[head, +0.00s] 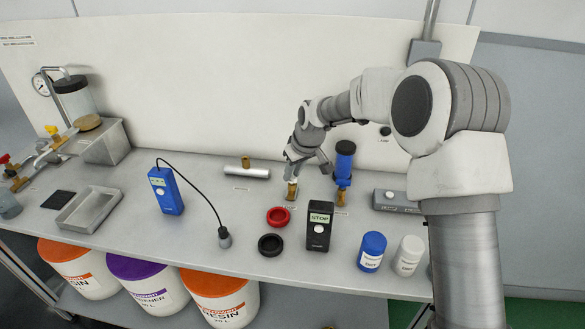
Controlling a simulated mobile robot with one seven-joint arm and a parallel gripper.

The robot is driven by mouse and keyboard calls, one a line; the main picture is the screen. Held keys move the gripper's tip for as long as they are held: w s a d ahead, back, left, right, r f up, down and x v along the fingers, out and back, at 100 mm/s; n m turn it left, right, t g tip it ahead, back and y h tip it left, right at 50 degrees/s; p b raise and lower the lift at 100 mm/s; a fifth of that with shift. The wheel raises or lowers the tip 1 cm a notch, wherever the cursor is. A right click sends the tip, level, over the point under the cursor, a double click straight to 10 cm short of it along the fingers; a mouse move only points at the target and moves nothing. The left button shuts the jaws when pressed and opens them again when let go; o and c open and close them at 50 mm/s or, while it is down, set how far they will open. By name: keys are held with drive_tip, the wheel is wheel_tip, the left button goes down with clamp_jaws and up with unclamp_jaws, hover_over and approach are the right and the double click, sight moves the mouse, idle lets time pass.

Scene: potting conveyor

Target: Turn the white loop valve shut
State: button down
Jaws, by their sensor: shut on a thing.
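The white loop valve (291,192) stands on the bench near the middle, in front of the back panel. Its brass body shows below my gripper (294,177). My gripper reaches down to the top of the valve and is shut on its white handle. The fingers cover most of the handle, so I cannot tell how far it is turned.
A blue-and-black cylinder on a brass fitting (344,165) stands close right of my gripper. A red ring (278,216), a black ring (270,245) and a black STOP box (319,224) are in front. A silver tube (246,171) lies left.

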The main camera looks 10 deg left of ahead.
drive_tip(key=n+p, duration=0.1)
drive_tip(key=n, duration=0.1)
drive_tip(key=n+g+y+p, duration=0.1)
drive_tip(key=n, duration=0.1)
drive_tip(key=shift+w+d+n+g, duration=0.1)
drive_tip(key=shift+w+n+g, duration=0.05)
drive_tip(key=shift+n+g, duration=0.15)
drive_tip(key=shift+n+g+p, duration=0.9)
drive_tip(key=shift+n+p, duration=0.1)
drive_tip(key=shift+n, duration=1.3)
drive_tip(key=shift+w, duration=0.1)
drive_tip(key=c, duration=0.9)
unclamp_jaws()
drive_tip(key=p+v, duration=0.1)
drive_tip(key=v, duration=1.6)
drive_tip(key=shift+d+p, duration=0.15)
drive_tip(key=shift+p, duration=0.25)
drive_tip(key=shift+r, duration=0.1)
